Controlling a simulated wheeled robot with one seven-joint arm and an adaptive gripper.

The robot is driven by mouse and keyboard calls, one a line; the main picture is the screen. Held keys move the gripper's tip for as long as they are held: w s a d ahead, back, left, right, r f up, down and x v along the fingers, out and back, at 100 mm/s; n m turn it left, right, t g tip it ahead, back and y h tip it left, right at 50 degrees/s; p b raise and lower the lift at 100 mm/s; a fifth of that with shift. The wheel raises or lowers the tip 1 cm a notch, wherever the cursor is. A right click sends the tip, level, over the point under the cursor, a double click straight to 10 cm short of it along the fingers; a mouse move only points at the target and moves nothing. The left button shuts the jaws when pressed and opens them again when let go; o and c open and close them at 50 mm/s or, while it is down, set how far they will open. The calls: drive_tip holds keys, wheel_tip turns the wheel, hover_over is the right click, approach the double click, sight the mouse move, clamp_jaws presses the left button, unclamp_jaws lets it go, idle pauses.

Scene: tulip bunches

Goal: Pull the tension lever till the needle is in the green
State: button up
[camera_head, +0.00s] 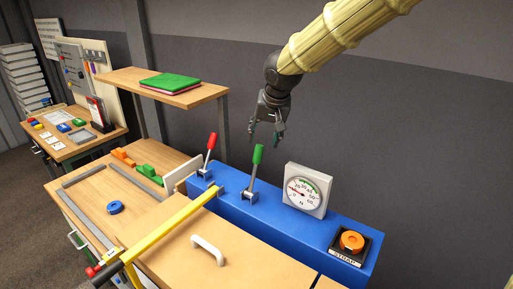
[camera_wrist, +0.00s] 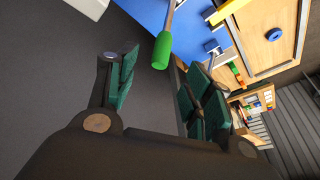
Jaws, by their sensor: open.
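A lever with a green grip (camera_head: 257,154) stands upright on a blue housing (camera_head: 262,219). A second lever with a red grip (camera_head: 211,141) stands to its left, leaning slightly. A white dial gauge (camera_head: 322,203) stands right of the green lever; its needle appears low on the left side of the scale, though small. My gripper (camera_head: 278,135) is open and empty, above and slightly right of the green grip. In the wrist view the green grip (camera_wrist: 162,50) shows ahead of the gap between my open fingers (camera_wrist: 163,82), apart from them.
An orange roll (camera_head: 351,241) sits in a black holder marked STRAP at the housing's right end. A yellow bar (camera_head: 170,226) crosses the bench in front. A shelf (camera_head: 195,100) with green and red folded items stands behind left. The grey wall (camera_head: 420,130) is bare.

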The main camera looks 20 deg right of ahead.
sight(260, 148)
drive_tip(key=x, duration=0.3)
drive_tip(key=w+p+x, duration=0.1)
drive_tip(key=x, duration=0.3)
drive_tip(key=shift+a+r+p, duration=0.1)
drive_tip(key=shift+r+p, duration=0.15)
drive_tip(key=shift+p, duration=0.05)
drive_tip(key=shift+f, duration=0.3)
drive_tip(key=shift+s+f+p, duration=0.2)
drive_tip(key=shift+s+p, duration=0.15)
drive_tip(key=shift+s, duration=0.1)
drive_tip(key=shift+f, duration=0.25)
drive_tip(key=shift+w+f, duration=0.65)
drive_tip(key=shift+w, duration=0.1)
drive_tip(key=shift+s+r, duration=0.3)
drive_tip(key=shift+s, duration=0.1)
drive_tip(key=shift+w+f, duration=0.15)
clamp_jaws()
